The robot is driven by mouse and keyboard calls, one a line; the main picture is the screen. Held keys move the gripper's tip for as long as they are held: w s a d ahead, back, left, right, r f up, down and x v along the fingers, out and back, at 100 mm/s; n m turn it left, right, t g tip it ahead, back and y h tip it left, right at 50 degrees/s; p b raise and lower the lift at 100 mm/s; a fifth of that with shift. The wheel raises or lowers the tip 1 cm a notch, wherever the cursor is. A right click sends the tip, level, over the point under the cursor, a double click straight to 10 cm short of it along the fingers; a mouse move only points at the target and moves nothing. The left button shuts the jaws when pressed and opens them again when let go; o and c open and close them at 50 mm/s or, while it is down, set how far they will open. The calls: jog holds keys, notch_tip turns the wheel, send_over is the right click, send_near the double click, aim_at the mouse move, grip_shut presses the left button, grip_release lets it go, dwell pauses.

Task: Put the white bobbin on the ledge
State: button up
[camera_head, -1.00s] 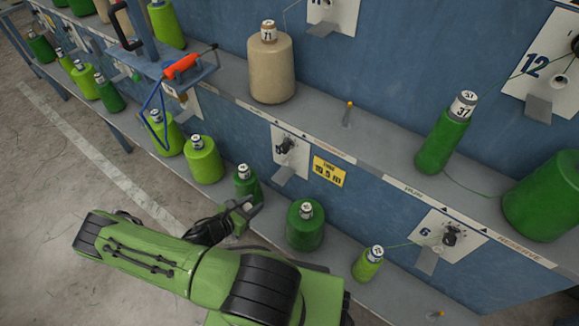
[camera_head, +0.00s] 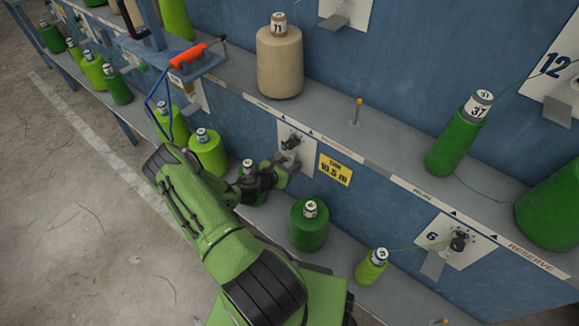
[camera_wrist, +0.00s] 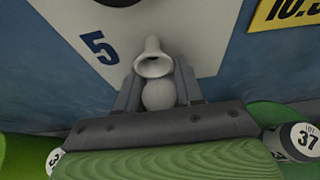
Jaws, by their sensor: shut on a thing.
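The white bobbin (camera_wrist: 153,66), small and pale with a flared end and a rounded body, is between the two fingers of my gripper (camera_wrist: 158,90) in the wrist view. The gripper is shut on it. In the head view my gripper (camera_head: 281,170) is in front of the white panel (camera_head: 298,137) with a dark knob, above the lower shelf. The bobbin is too small to make out there. The panel shows a blue 5 in the wrist view (camera_wrist: 99,47). A small grey plate under the knob is largely hidden behind my gripper; I cannot tell whether the bobbin touches it.
Green cones stand close by on the lower shelf: one (camera_head: 308,228) right of my gripper, a lime one (camera_head: 209,156) to the left. A small dark one is partly covered by my arm. A yellow sign (camera_head: 335,170) is right of the panel. A cream cone (camera_head: 280,65) stands above.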

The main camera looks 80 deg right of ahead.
jog(key=shift+w+a+f, duration=0.1)
jog(key=shift+a+f, duration=0.05)
jog(key=shift+f, duration=0.05)
jog(key=shift+f, duration=0.2)
jog(key=o, duration=1)
jog(key=shift+r, duration=0.3)
jog(key=p+v, duration=0.2)
jog(key=v, duration=1)
